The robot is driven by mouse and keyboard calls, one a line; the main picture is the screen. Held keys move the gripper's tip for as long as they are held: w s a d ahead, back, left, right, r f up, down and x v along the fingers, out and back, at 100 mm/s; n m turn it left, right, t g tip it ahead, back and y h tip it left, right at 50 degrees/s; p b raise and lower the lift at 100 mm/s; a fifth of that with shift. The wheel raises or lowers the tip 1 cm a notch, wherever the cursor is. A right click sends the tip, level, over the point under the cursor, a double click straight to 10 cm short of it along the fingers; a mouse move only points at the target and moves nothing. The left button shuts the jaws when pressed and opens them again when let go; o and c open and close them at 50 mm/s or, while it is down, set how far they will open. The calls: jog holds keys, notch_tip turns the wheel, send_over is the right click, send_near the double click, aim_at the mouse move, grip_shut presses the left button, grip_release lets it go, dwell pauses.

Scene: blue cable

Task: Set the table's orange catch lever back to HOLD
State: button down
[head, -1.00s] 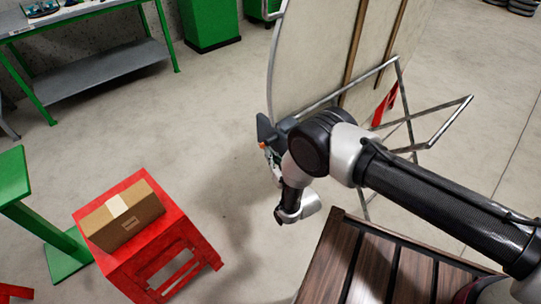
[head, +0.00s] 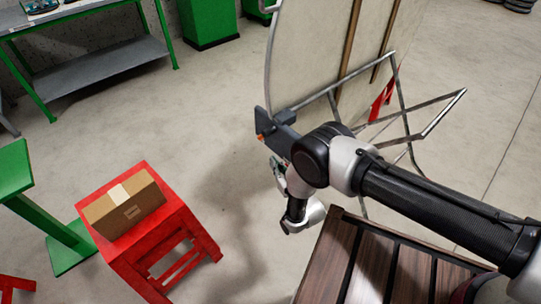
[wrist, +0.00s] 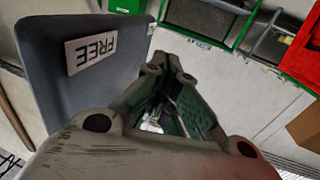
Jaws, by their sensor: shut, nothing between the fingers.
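The table (head: 312,60) stands with its round top tipped up on a metal tube frame. A dark grey catch housing (head: 283,136) sits at its lower left edge. A small orange spot (head: 261,138), probably the catch lever, shows at the housing's left end; its setting is too small to read. In the wrist view a grey plate (wrist: 65,85) carries a white label reading FREE (wrist: 90,49), upside down. My gripper (wrist: 166,62) is shut and empty, to the right of this plate in that view. The lever is not seen in the wrist view.
A red stool (head: 135,258) with a cardboard box (head: 124,207) stands at lower left, beside a green stand (head: 50,232). A slatted wooden surface (head: 375,265) lies below my arm. A green-legged workbench (head: 95,45) is at the back. The floor between is clear.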

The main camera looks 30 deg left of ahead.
jog(key=s+d+f, duration=0.3)
jog(key=d, duration=0.1)
jog(key=shift+d+f, duration=0.2)
jog(key=shift+f, duration=0.2)
jog(key=shift+s, duration=0.1)
